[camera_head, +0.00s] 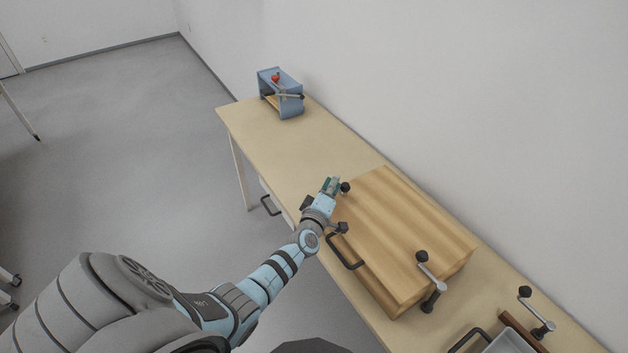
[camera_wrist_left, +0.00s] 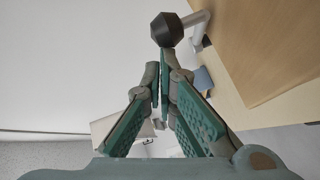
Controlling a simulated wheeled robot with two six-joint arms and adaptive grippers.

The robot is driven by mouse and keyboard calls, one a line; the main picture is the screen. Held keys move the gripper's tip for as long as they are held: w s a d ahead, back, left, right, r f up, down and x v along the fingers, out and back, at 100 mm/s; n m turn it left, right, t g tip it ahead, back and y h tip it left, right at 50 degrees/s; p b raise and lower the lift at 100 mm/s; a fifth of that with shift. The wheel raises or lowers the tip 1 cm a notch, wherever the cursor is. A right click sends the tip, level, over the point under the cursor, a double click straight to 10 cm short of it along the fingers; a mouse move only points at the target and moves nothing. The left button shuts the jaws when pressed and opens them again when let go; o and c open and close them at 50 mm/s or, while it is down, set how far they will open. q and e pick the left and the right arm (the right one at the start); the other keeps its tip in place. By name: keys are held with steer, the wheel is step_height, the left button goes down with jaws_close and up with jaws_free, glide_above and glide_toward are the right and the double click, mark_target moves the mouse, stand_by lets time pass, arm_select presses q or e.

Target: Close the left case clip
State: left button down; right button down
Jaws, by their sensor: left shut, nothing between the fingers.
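The wooden case (camera_head: 395,235) lies shut on the long table. Near its left end is the left clip's black knob (camera_head: 345,187); in the left wrist view the knob (camera_wrist_left: 166,29) sits on a grey metal lever (camera_wrist_left: 198,28). A dark grey fitting (camera_head: 342,228) shows at the case's front left, perhaps the clip's base. My left gripper (camera_head: 332,184) is beside the knob, its green-padded fingers (camera_wrist_left: 163,70) shut with nothing between them. The fingertips are close to the knob; I cannot tell whether they touch. My right gripper is out of view.
The case's black front handle (camera_head: 345,252) and right clip (camera_head: 430,280) stand out from the case. Another lever (camera_head: 536,310) and a grey tray (camera_head: 508,343) are at the lower right. A blue box-like device (camera_head: 290,108) stands at the table's far end, with bare tabletop before it.

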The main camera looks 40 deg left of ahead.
arm_select(q)
steer(key=shift+w+d, duration=0.35)
steer(key=shift+d, duration=0.2)
steer(key=shift+w+d, duration=0.25)
steer(key=shift+d, duration=0.15)
steer(key=shift+s+a, duration=0.1)
steer(key=shift+a, duration=0.1)
